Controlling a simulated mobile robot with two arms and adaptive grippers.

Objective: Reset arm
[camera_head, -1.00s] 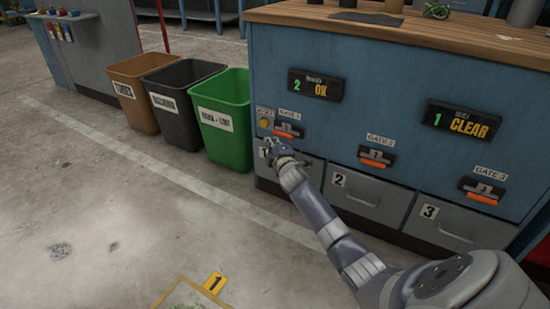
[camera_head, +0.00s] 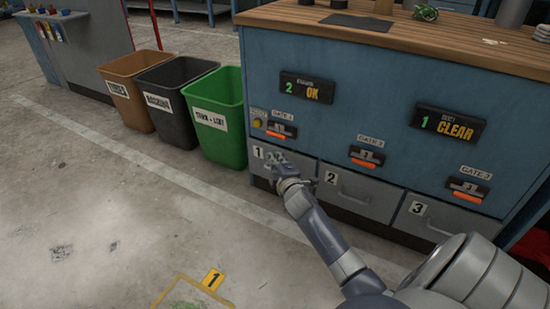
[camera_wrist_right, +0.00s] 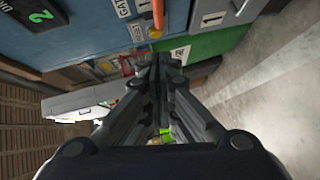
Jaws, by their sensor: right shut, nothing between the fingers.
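My right arm reaches in from the lower right in the head view. Its gripper (camera_head: 276,160) is in front of drawer 1 (camera_head: 262,170), just below the GATE 1 switch (camera_head: 280,130). I cannot tell from this view whether it touches the drawer front. In the right wrist view the fingers (camera_wrist_right: 158,65) are together with nothing between them. That view also shows the orange handle of a gate switch (camera_wrist_right: 157,15) and a label with a 1 (camera_wrist_right: 212,19). My left gripper is in neither view.
Drawers 2 (camera_head: 360,195) and 3 (camera_head: 440,219) are in the blue cabinet (camera_head: 380,75). Brown (camera_head: 128,100), black (camera_head: 170,110) and green (camera_head: 220,140) bins stand to its left.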

